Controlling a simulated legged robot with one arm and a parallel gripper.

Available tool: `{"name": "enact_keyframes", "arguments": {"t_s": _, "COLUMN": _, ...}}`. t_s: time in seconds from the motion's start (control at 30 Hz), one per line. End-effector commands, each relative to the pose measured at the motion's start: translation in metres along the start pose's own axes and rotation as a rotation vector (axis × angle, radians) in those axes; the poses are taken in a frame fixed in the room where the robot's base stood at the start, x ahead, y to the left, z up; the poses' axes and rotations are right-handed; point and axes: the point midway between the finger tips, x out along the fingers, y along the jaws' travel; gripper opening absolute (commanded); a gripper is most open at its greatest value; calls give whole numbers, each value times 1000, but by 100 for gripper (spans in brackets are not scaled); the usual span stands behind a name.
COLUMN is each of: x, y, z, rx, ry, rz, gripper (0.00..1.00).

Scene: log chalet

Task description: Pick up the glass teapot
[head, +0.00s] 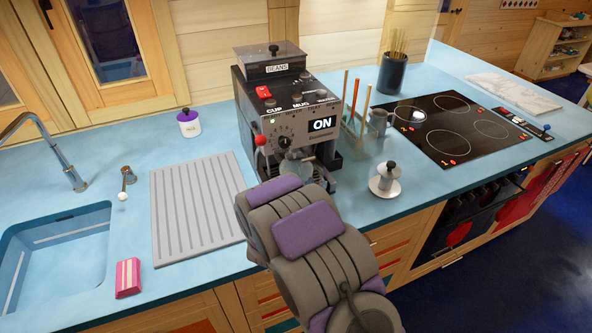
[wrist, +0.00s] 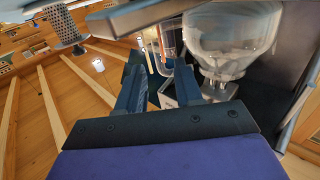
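A clear, rounded glass vessel (wrist: 228,38), which looks like the glass teapot, fills the upper right of the wrist view. It is just beyond and to the right of my gripper (wrist: 160,75). The two dark fingers are spread with a gap between them, and nothing is clearly held. In the head view, glassy shapes (head: 297,162) show at the front of the coffee machine (head: 290,105), just past the end of my arm. My arm hides much of that spot, and I cannot tell whether the fingers touch the glass.
A grey drainboard (head: 196,208) and a sink (head: 55,260) lie left. The blue counter between is partly clear.

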Motion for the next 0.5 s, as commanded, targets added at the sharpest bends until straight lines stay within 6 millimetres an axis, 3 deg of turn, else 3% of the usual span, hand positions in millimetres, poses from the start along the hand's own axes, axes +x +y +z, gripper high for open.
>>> {"name": "enact_keyframes", "arguments": {"t_s": 0.3, "x": 43, "y": 1, "z": 1, "rx": 2, "ry": 2, "rz": 3, "gripper": 35}}
{"name": "enact_keyframes", "arguments": {"t_s": 0.5, "x": 55, "y": 0, "z": 1, "rx": 0, "ry": -1, "rz": 0, "gripper": 35}}
